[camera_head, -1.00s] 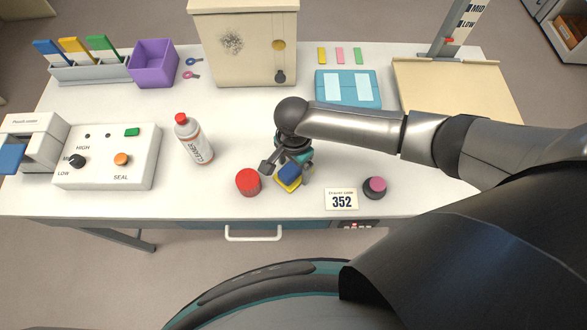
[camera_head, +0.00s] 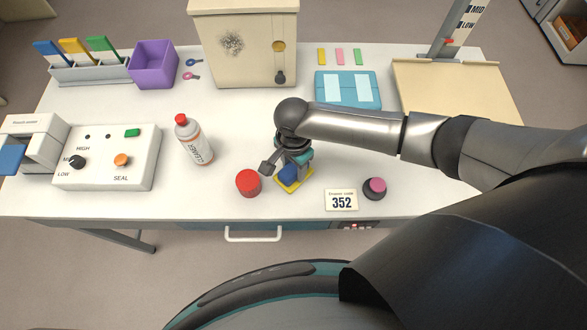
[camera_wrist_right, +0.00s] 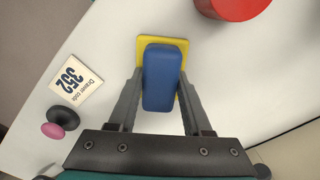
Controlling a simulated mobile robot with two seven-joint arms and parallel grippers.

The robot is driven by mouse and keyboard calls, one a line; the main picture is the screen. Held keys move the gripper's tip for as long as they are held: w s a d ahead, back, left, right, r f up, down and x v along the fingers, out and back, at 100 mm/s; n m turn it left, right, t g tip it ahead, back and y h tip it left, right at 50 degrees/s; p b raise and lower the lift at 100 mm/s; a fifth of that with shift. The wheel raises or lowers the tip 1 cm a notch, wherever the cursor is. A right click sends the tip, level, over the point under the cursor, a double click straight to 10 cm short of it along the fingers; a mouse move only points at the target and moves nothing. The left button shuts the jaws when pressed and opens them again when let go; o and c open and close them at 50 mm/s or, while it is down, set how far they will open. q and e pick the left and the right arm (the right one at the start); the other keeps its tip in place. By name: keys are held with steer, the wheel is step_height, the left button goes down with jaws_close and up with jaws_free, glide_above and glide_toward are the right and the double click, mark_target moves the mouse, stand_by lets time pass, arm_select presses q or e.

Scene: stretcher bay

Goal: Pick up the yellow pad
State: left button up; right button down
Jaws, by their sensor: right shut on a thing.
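The yellow pad (camera_head: 305,180) lies at the front middle of the white table, with a blue block (camera_head: 289,174) over it. In the right wrist view, the yellow pad (camera_wrist_right: 150,40) shows as a rim around the far end of the blue block (camera_wrist_right: 163,78). My right gripper (camera_wrist_right: 161,72) points down at them, with one finger along each side of the blue block, and is shut on it. The fingertips partly cover the pad's side edges. Whether the block and pad are joined or touching is unclear. My left gripper is not in view.
A red cylinder (camera_head: 248,183) stands close to the left of the pad. A cleaner bottle (camera_head: 196,142) stands further left. To the right are a drawer-code card (camera_head: 341,200) and a pink-topped black knob (camera_head: 375,188). A beige cabinet (camera_head: 243,45) stands behind.

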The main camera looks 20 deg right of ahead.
mark_target(294, 167)
step_height(294, 167, up, 20)
steer(key=p, duration=0.3)
arm_select(q)
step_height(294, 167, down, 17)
steer(key=b, duration=2)
arm_select(e)
steer(key=d+f+n, duration=0.5)
steer(key=f+n, duration=0.1)
steer(key=n, duration=0.6)
steer(key=shift+s+d+f, duration=0.2)
steer(key=shift+s+f, duration=0.05)
steer(key=shift+f, duration=0.05)
steer(key=shift+r, duration=0.1)
